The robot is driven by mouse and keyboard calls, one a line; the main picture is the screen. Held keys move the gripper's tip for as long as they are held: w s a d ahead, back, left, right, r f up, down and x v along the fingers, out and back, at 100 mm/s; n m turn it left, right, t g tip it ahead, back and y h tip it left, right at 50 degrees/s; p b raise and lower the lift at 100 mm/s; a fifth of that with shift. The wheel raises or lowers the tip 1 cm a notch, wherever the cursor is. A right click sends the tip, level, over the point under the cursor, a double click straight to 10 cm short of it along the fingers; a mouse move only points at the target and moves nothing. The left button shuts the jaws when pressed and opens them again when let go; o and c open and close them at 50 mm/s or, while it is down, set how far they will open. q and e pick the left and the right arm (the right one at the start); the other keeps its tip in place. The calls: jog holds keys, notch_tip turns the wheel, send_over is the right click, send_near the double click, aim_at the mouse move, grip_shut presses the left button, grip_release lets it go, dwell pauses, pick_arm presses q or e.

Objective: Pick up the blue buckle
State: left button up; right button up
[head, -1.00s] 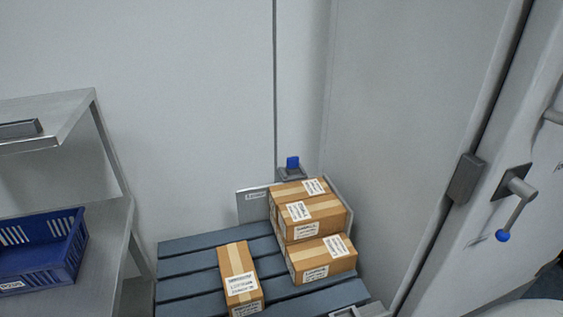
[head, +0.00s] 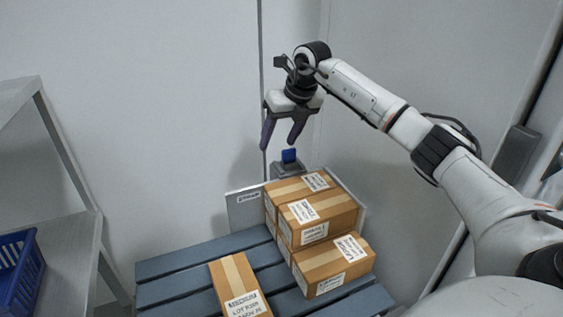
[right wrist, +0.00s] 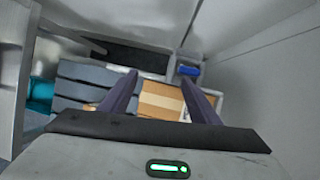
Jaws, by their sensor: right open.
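The blue buckle (head: 289,156) is a small blue block on a grey holder (head: 288,170) behind the stacked boxes in the head view. It also shows in the right wrist view (right wrist: 188,71), just beyond the right fingertip. My right gripper (head: 279,146) is open and empty, pointing down above the buckle, with its dark fingers apart. In the right wrist view both fingers frame a cardboard box. My left gripper is not in view.
Several taped cardboard boxes (head: 318,217) are stacked in front of the buckle on a slatted blue-grey pallet (head: 170,264). A low grey panel (head: 243,212) stands beside them. A shelf with a blue crate (head: 14,270) is at left. Walls close in behind and right.

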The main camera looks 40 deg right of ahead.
jog(key=h, duration=0.1)
send_near(289, 149)
jog(key=shift+m+h, duration=0.3)
jog(key=shift+m, duration=0.2)
jog(key=shift+a+x, duration=0.15)
jog(key=shift+x, duration=2.4)
jog(key=shift+a+x, duration=0.1)
jog(key=shift+x, duration=2.45)
jog(key=shift+c, duration=0.4)
jog(key=c, duration=1.1)
